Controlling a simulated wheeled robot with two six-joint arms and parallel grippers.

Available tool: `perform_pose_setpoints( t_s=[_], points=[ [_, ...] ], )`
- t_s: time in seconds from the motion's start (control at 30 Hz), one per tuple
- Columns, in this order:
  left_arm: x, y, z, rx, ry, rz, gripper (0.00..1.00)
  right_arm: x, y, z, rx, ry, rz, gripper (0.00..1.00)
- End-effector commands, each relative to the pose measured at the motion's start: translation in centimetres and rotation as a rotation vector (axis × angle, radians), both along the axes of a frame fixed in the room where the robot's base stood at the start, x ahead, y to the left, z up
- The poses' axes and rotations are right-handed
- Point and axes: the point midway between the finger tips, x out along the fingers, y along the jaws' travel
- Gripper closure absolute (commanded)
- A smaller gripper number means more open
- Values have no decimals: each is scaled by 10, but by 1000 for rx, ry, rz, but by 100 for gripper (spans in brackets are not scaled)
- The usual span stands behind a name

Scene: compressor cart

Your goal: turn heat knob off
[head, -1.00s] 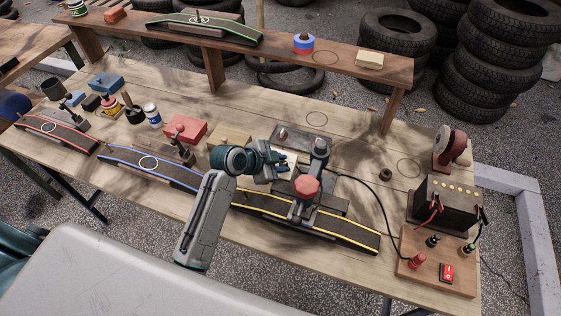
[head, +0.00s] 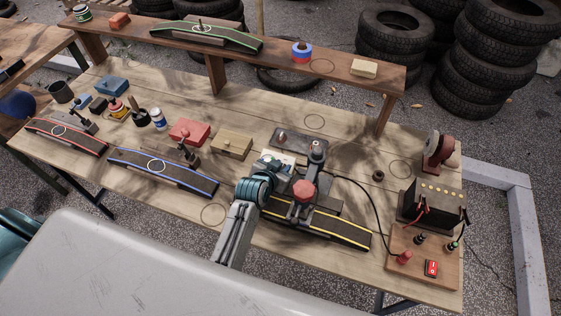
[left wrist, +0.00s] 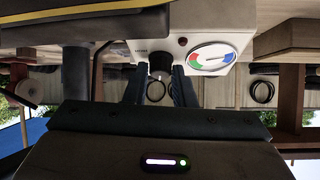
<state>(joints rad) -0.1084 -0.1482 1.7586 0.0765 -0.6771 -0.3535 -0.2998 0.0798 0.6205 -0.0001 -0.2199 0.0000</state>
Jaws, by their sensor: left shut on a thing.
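The heat knob (left wrist: 160,62) is a small dark knob on the front of a white box (left wrist: 141,45) in the left wrist view. My left gripper (left wrist: 160,78) has a finger on each side of the knob and is shut on it. A round gauge (left wrist: 212,56) with coloured sectors and a small red spot are on the same box face. In the head view my left gripper (head: 270,170) is beside the press-like machine with the red octagonal top (head: 303,191); it hides the knob and most of the box there. My right gripper is out of view.
A yellow-edged strip (head: 342,231) runs under the machine. A black cable curves right to a battery box (head: 433,203) and a board with a red switch (head: 431,268). A red box (head: 190,131) and a tan box (head: 231,146) stand to the left.

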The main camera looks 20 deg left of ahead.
Motion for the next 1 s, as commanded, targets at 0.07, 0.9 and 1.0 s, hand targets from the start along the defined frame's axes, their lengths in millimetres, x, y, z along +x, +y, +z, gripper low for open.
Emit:
perform_pose_setpoints(
  t_s=[0.07,0.9,1.0],
  points=[
    [-1,-1,1,-21,5,42,100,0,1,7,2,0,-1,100],
    [-1,-1,-2,-78,8,166,100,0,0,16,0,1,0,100],
    [-1,-1,-2,-78,8,166,59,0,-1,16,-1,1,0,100]
  ],
)
